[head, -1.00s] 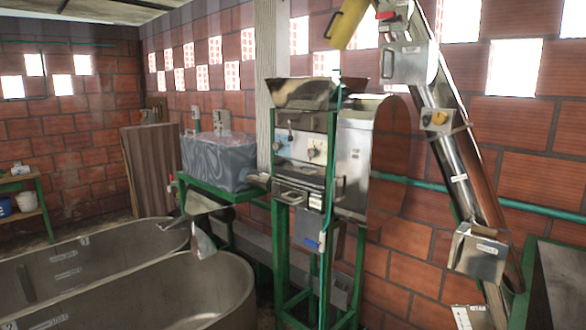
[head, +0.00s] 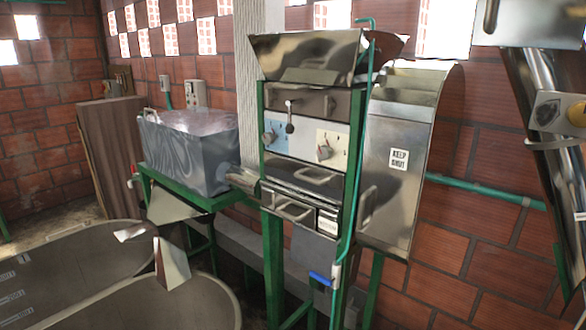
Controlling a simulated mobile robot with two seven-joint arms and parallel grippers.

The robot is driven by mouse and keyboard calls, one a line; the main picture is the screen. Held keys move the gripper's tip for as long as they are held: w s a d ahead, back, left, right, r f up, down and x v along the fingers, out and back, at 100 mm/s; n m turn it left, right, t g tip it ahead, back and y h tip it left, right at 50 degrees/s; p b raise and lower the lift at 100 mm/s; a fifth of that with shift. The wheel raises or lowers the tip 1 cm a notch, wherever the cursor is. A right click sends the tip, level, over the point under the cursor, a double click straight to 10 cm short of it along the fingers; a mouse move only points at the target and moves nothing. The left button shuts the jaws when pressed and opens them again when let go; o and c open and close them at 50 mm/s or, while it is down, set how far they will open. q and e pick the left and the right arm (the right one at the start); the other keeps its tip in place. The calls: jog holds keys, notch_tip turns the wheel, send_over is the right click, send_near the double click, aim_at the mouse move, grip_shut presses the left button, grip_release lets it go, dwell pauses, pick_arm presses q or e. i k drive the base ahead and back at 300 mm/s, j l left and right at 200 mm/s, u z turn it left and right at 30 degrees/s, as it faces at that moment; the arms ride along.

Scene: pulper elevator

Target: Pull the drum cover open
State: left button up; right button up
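The pulper (head: 300,140) stands on a green frame in the middle of the view, with a metal hopper (head: 305,55) on top. On its right side is a shiny, round-topped metal cover (head: 392,200) with a "KEEP SHUT" label (head: 399,159). I take it to be the drum cover; it looks shut. A bar handle (head: 369,205) is on its left part, near the green post. Neither of my grippers shows in the view.
A grey box-shaped unit (head: 190,155) sits on a green stand to the left. Metal chutes (head: 172,262) hang over large tubs (head: 130,310) at lower left. A green pipe (head: 490,192) runs along the brick wall. An inclined metal tube (head: 550,130) stands at far right.

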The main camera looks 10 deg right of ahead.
aim_at(328, 185)
jog(key=i+l, duration=0.35)
jog(key=i+l+u, duration=0.1)
jog(key=i+l, duration=0.2)
jog(key=i, duration=0.25)
jog(key=i+l+u, duration=0.25)
jog(key=k+l+z, duration=0.2)
